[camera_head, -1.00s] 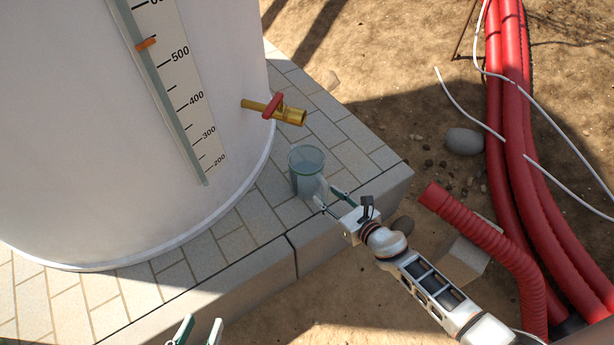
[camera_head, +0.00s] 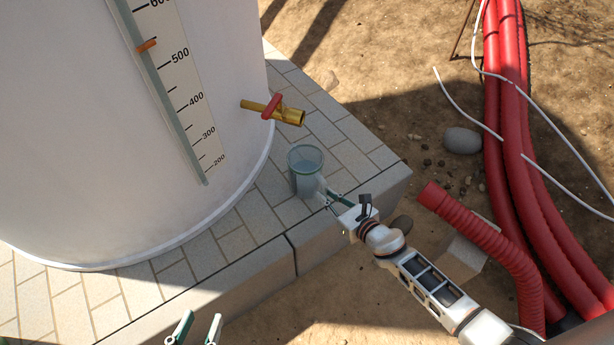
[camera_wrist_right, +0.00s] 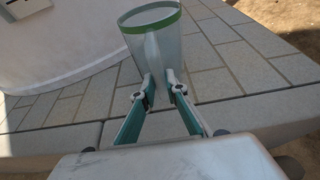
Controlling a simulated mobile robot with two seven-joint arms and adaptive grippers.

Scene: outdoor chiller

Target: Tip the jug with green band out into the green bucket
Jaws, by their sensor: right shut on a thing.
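The jug with green band (camera_head: 305,172) stands upright on the paved ledge below the brass tap in the head view. It is translucent, with a green band round its rim, and it also shows in the right wrist view (camera_wrist_right: 150,38). My right gripper (camera_head: 328,196) is shut on the jug's handle side, its fingers on either side of the handle in the right wrist view (camera_wrist_right: 160,88). My left gripper (camera_head: 197,328) is at the bottom edge of the head view, fingers apart and empty. No green bucket is in view.
A large white tank (camera_head: 110,150) with a level scale stands at the left. Its brass tap (camera_head: 288,114) with a red handle juts out above the jug. Red corrugated hoses (camera_head: 490,240), a box and a stone (camera_head: 462,141) lie on the ground at the right.

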